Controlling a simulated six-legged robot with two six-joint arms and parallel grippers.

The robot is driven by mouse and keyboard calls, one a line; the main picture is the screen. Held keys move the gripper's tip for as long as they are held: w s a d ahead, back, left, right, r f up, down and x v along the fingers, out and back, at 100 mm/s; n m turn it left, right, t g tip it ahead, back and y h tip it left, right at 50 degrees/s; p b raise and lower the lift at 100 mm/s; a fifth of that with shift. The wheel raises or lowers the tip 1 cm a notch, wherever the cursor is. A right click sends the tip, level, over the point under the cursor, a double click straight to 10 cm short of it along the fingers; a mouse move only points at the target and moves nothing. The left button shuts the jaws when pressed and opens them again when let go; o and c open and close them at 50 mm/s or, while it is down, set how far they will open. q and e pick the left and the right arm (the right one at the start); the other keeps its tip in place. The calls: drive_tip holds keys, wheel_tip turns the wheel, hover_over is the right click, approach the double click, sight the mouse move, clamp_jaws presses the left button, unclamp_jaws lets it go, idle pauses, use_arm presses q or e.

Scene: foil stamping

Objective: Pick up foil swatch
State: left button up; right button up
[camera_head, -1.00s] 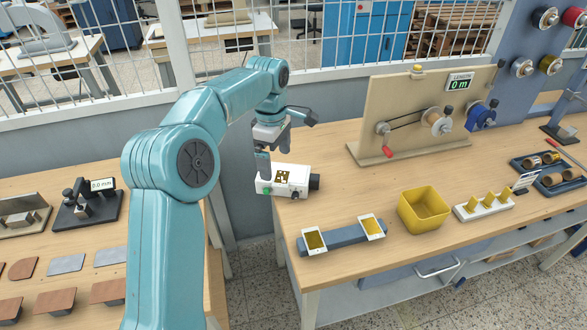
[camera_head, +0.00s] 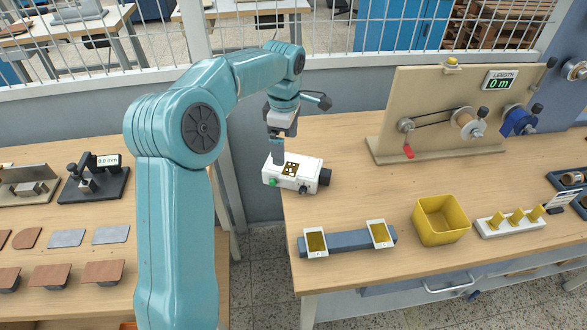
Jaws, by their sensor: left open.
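A white box-shaped device (camera_head: 309,176) stands near the left end of the right-hand bench, with a dark knob on its right side. A small gold patterned piece of foil (camera_head: 290,169) lies on its top. My left gripper (camera_head: 279,151) is open and points down at the back left of the device, close to the gold piece; I cannot tell whether it touches. Two white cards with gold faces, one at the left (camera_head: 316,241) and one at the right (camera_head: 379,233), rest on a blue-grey bar (camera_head: 347,240). My right gripper is out of view.
A yellow bin (camera_head: 441,222) and a white holder with gold pieces (camera_head: 510,222) stand to the right. A winding stand (camera_head: 437,110) with a length display stands behind. The left bench (camera_head: 60,260) holds a gauge and several plates. A gap separates the benches.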

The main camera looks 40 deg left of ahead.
sight(286, 168)
use_arm(q)
drive_tip(key=shift+s+a+f, duration=0.1)
drive_tip(key=shift+a+f, duration=0.05)
drive_tip(key=shift+f, duration=0.55)
drive_tip(key=shift+s+f, duration=0.2)
drive_tip(key=shift+f, duration=0.2)
drive_tip(key=f, duration=0.2)
drive_tip(key=w+f+p, duration=0.1)
drive_tip(key=f, duration=0.1)
drive_tip(key=shift+f, duration=0.4)
drive_tip(key=shift+s, duration=0.2)
drive_tip(key=shift+w, duration=0.15)
drive_tip(key=shift+f, duration=0.1)
drive_tip(key=shift+c, duration=0.9)
drive_tip(key=c, duration=0.8)
drive_tip(key=shift+c, duration=0.2)
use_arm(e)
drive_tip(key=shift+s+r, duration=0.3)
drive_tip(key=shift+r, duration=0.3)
